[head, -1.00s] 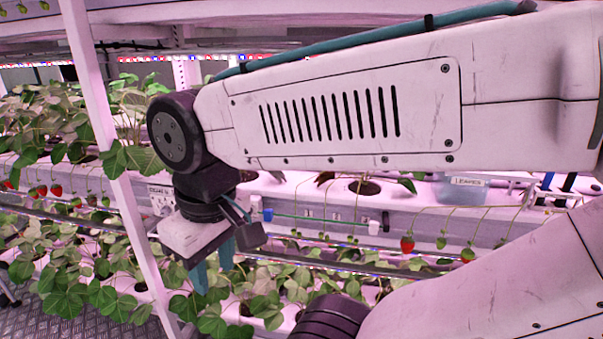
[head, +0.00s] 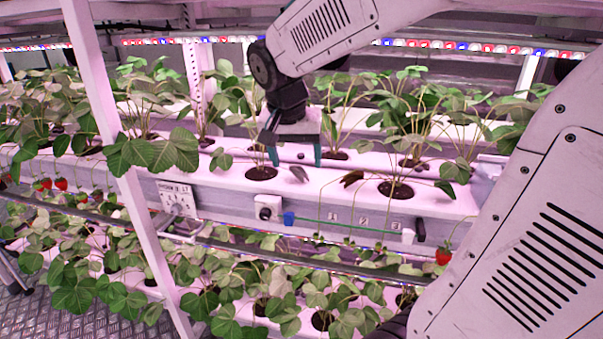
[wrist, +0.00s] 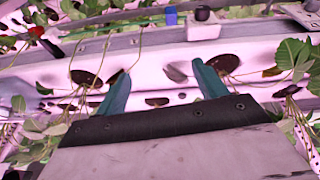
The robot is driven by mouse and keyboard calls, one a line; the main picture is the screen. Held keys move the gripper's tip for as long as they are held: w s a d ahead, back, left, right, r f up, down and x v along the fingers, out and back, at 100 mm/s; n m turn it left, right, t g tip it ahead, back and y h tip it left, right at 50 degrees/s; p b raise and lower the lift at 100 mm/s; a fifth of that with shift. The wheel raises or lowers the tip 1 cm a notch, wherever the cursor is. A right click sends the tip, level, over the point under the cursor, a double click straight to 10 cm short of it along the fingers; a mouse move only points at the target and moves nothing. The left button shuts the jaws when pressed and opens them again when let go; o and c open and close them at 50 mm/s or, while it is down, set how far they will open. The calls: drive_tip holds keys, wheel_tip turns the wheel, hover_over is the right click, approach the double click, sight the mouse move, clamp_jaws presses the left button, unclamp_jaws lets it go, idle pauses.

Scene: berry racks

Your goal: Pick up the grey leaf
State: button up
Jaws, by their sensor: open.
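The grey leaf (head: 299,173) lies on the pale top of the upper growing gutter, just right of a dark planting hole. It also shows in the wrist view (wrist: 176,73), between the two teal fingers and nearer the right one. My gripper (head: 296,158) is open and empty, pointing down above the gutter. In the head view its fingers appear just above and behind the leaf. In the wrist view the fingers (wrist: 160,78) do not touch the leaf.
A brown leaf (head: 351,177) lies right of the grey one, and a dark green leaf (head: 445,188) lies farther right. Strawberry plants (head: 395,130) stand along the gutter. A white rack post (head: 100,110) rises at left. A blue clip (head: 289,219) sits on the gutter's front.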

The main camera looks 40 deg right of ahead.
sight(298, 166)
drive_tip(key=w+d+f+m, duration=0.1)
drive_tip(key=w+d+f, duration=0.1)
drive_tip(key=w, duration=0.1)
drive_tip(key=w+d+f+m, duration=0.1)
drive_tip(key=w+d+f, duration=0.1)
drive_tip(key=f, duration=0.1)
drive_tip(key=w+d+f+m+h, duration=0.1)
drive_tip(key=w+d+f, duration=0.2)
drive_tip(key=shift+w+f, duration=0.2)
drive_tip(key=shift+w, duration=0.1)
drive_tip(key=c, duration=0.9)
